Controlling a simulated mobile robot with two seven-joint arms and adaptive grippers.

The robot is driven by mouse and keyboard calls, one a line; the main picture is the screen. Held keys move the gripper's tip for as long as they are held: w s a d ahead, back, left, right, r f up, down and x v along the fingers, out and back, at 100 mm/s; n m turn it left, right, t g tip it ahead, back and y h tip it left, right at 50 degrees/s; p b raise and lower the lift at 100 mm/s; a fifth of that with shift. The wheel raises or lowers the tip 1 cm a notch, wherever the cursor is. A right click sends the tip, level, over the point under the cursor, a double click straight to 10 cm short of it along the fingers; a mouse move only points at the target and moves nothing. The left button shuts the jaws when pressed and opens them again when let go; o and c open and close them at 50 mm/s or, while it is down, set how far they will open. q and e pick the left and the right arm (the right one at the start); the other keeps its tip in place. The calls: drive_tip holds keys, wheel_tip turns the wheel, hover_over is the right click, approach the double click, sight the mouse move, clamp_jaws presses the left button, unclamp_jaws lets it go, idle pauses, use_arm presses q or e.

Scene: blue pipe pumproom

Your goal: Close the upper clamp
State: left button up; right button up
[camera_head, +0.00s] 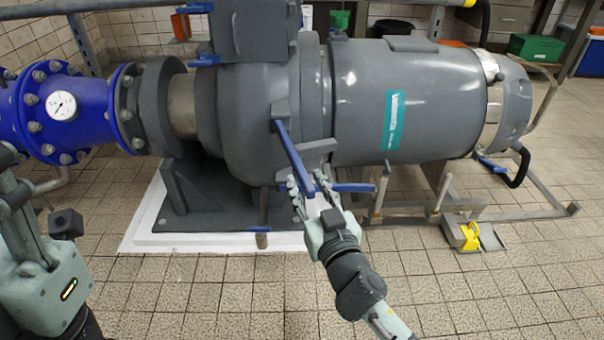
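A long blue clamp lever (290,152) slants down and right from a dark bracket on the grey pump's flange, its lower end standing out toward me. My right gripper (312,187) is at that lower end, with its two fingers apart and the lever tip appearing between them. I cannot tell whether the fingers touch it. A second blue lever (354,188) lies level just behind and right of the gripper. My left gripper (14,180) is partly in view at the left edge, away from the pump; its fingertips are cut off or unclear.
The grey pump (250,150) stands on a white plinth (150,220). Blue pipe (85,118) with a gauge (61,105) joins at the left. More blue levers (205,61) show higher up. A steel frame and yellow item (470,236) stand right; the tiled floor in front is clear.

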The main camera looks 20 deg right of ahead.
sight(303, 176)
drive_tip(key=shift+w, duration=1.5)
drive_tip(key=shift+c, duration=0.6)
clamp_jaws()
